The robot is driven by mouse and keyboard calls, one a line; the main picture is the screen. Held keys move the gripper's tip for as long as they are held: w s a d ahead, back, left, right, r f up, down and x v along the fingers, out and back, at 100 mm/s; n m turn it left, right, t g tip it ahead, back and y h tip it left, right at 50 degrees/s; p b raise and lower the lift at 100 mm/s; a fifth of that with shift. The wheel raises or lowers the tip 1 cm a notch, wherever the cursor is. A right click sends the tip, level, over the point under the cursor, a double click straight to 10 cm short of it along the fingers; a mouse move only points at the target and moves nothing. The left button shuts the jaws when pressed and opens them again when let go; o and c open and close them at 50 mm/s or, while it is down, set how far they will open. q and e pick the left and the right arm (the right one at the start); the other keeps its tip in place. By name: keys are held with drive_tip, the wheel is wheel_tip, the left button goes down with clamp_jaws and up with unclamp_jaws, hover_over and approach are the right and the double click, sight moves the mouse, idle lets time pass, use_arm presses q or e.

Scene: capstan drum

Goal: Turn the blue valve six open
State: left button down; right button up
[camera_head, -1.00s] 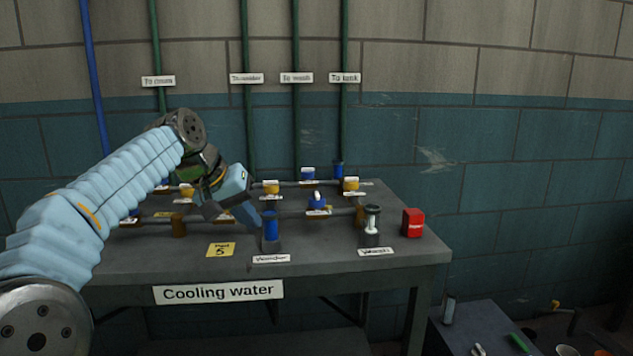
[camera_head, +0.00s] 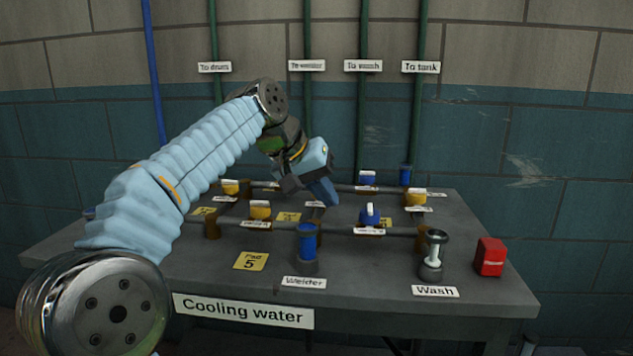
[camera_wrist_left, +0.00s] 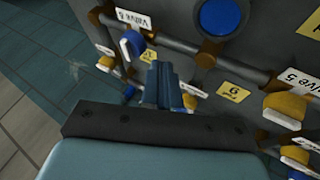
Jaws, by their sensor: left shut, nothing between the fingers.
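The blue valve six (camera_head: 369,214) stands on the front pipe, right of centre on the bench, with a white label in front. In the left wrist view its blue and white handle (camera_wrist_left: 131,46) sits beside a label reading "Valve 6". My left gripper (camera_head: 326,194) is shut and empty, tilted down over the bench, left of valve six in the head view. In the left wrist view the closed fingers (camera_wrist_left: 164,85) show close beside the handle; I cannot see contact. My right gripper is in neither view.
A blue cylinder (camera_head: 306,240) labelled Welder, a Wash fitting (camera_head: 433,255) and a red block (camera_head: 490,256) stand along the bench front. Yellow-handled valve five (camera_head: 260,210) is to the left. Another blue valve (camera_head: 367,178) and a yellow one (camera_head: 414,197) are behind.

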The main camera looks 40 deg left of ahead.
sight(362, 214)
use_arm(q)
drive_tip(key=w+d+f, duration=0.2)
drive_tip(key=w+d, duration=0.1)
drive_tip(key=shift+d+f, duration=0.1)
drive_tip(key=shift+w+d, duration=0.3)
drive_tip(key=shift+d, duration=0.1)
